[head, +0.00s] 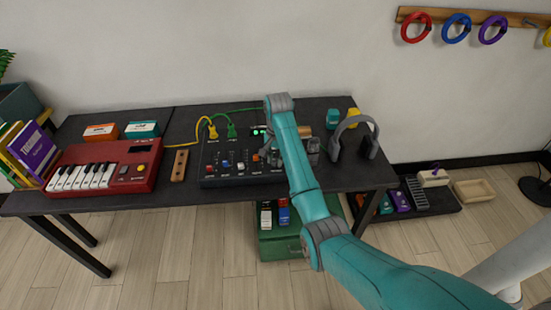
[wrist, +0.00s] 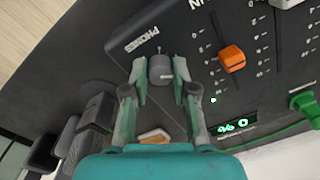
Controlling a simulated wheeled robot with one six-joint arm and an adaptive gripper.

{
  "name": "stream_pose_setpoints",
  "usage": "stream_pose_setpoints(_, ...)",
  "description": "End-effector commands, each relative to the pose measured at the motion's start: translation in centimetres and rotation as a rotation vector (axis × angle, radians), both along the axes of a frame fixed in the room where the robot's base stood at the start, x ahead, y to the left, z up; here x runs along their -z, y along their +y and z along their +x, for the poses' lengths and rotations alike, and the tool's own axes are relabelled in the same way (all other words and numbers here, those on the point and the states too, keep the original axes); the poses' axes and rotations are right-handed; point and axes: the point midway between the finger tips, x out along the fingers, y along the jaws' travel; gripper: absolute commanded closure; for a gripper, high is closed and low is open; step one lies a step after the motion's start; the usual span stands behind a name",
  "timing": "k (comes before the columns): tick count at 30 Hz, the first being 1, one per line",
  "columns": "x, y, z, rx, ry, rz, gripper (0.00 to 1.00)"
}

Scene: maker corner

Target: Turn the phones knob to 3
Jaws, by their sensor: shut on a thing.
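The phones knob (wrist: 161,68) is a small grey round knob beside the upside-down PHONES label (wrist: 147,40) on the dark mixer panel (wrist: 205,65). My gripper (wrist: 160,74) is shut on the knob, one finger on each side of it. A small mark shows at the knob's upper edge in the wrist view; its scale numbers are not readable. In the head view the mixer (head: 211,170) stands on the black table, and my arm hides the knob.
An orange slider (wrist: 232,58) and a green lit display (wrist: 232,127) are near the knob. Headphones on a stand (head: 337,150) are right of my arm; a red keyboard (head: 125,178) is at the left. Yellow and green cables (head: 231,131) plug into the mixer's back.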

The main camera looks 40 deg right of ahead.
Motion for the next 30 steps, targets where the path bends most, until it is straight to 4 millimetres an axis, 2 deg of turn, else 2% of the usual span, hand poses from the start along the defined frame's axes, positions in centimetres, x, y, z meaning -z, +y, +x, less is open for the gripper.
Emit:
stream_pose_setpoints(2,0.09,0.02,-0.05,0.000,0.001,0.000,1.00)
stream_pose_setpoints(3,0.09,0.02,-0.05,0.000,0.001,0.000,0.63)
stream_pose_setpoints(5,0.08,0.02,-0.05,-0.001,0.001,0.000,0.48)
stream_pose_setpoints(19,0.02,0.00,-0.01,-0.050,0.000,0.000,0.48)
stream_pose_setpoints(30,0.04,-0.03,0.01,-0.386,0.001,0.001,0.48)
